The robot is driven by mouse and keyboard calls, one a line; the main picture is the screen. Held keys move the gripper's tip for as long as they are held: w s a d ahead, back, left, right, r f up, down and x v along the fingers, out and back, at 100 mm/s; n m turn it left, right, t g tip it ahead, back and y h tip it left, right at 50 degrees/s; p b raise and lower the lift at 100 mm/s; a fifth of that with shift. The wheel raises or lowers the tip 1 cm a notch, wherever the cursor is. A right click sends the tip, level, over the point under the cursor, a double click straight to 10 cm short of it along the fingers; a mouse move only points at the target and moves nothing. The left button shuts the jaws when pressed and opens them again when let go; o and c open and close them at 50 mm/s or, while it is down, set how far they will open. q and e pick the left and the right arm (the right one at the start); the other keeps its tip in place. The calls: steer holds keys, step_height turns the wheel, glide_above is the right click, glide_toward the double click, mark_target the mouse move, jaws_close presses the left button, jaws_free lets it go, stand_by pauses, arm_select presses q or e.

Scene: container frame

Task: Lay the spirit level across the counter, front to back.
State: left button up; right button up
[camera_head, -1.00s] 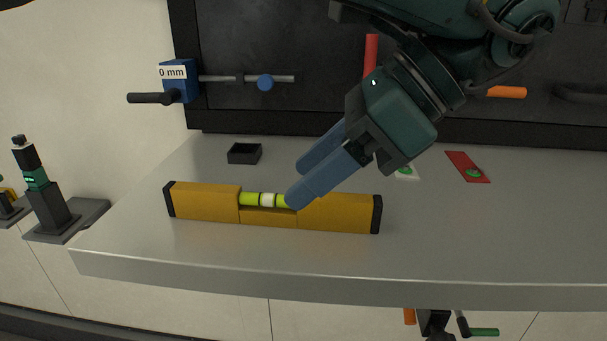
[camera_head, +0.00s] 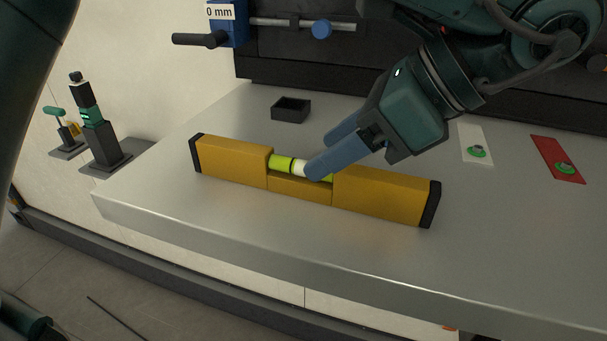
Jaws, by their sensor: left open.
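The spirit level (camera_head: 375,192) is a yellow bar with black end caps and a green and white vial in its middle notch. It lies on the grey counter (camera_head: 230,215) left to right, roughly along the front edge. The near fingertip overlaps the right part of the vial, and the other finger shows behind the level. I cannot tell whether either finger touches it.
A small black tray (camera_head: 291,109) stands behind the level. A white card (camera_head: 476,146) and a red card (camera_head: 557,160) lie at the back right. A blue gauge device (camera_head: 228,26) is on the dark back panel. The counter's front strip is clear.

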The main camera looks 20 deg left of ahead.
mark_target(304, 159)
arm_select(q)
steer(key=x, duration=0.5)
steer(key=shift+w+a+r+p, duration=0.15)
steer(key=shift+w+a+p, duration=0.05)
steer(key=shift+a+p, duration=0.15)
jaws_close()
